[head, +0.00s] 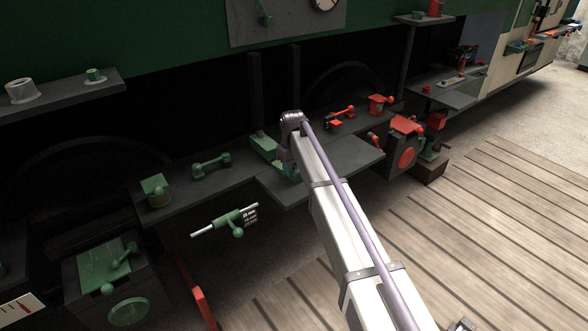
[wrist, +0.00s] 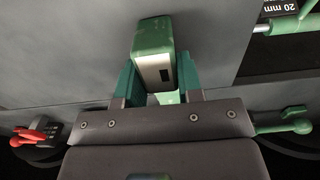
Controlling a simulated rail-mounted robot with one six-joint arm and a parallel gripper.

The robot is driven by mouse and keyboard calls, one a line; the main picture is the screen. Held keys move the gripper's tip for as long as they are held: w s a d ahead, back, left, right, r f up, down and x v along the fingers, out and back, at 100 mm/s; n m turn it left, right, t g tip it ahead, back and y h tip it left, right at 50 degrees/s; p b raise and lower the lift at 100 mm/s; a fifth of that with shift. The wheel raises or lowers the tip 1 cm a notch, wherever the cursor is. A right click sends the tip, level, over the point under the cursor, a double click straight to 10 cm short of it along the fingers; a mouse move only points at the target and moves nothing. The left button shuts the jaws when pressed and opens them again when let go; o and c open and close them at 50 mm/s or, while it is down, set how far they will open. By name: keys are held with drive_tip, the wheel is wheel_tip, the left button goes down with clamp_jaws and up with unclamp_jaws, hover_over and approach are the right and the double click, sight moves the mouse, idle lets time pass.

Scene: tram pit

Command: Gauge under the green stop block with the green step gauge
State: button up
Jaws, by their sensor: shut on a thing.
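My gripper (wrist: 156,72) is shut on a green block-like piece with a pale face and a dark slot, which looks like the green step gauge (wrist: 153,38). In the head view this green piece (head: 262,142) shows beside my wrist, over the grey shelf; my fingertips are mostly hidden there. Whether it touches the shelf is unclear. A green body on a pale rod (head: 230,218), with a knob and a dark label, sits left of and below my gripper. It may be the green stop block; in the wrist view its label (wrist: 287,8) reads 20 mm.
The grey shelf (head: 335,160) lies under my gripper. A green lever (head: 210,165) and a green box (head: 155,190) stand to the left. Red fittings (head: 405,125) stand to the right. A red bar (head: 197,295) rises at lower left. The slatted wooden floor (head: 500,220) is clear.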

drive_tip(key=shift+w+a, duration=0.45)
drive_tip(key=shift+w, duration=0.05)
drive_tip(key=shift+w+a, duration=0.1)
drive_tip(key=shift+w, duration=0.05)
drive_tip(key=shift+w+a, duration=0.55)
drive_tip(key=shift+w+a, duration=0.2)
drive_tip(key=shift+w, duration=0.05)
idle(0.5)
drive_tip(key=shift+w+a, duration=0.4)
drive_tip(key=shift+w, duration=0.05)
idle(0.6)
drive_tip(key=o, duration=0.3)
drive_tip(key=c, duration=0.4)
drive_tip(key=shift+o, duration=0.2)
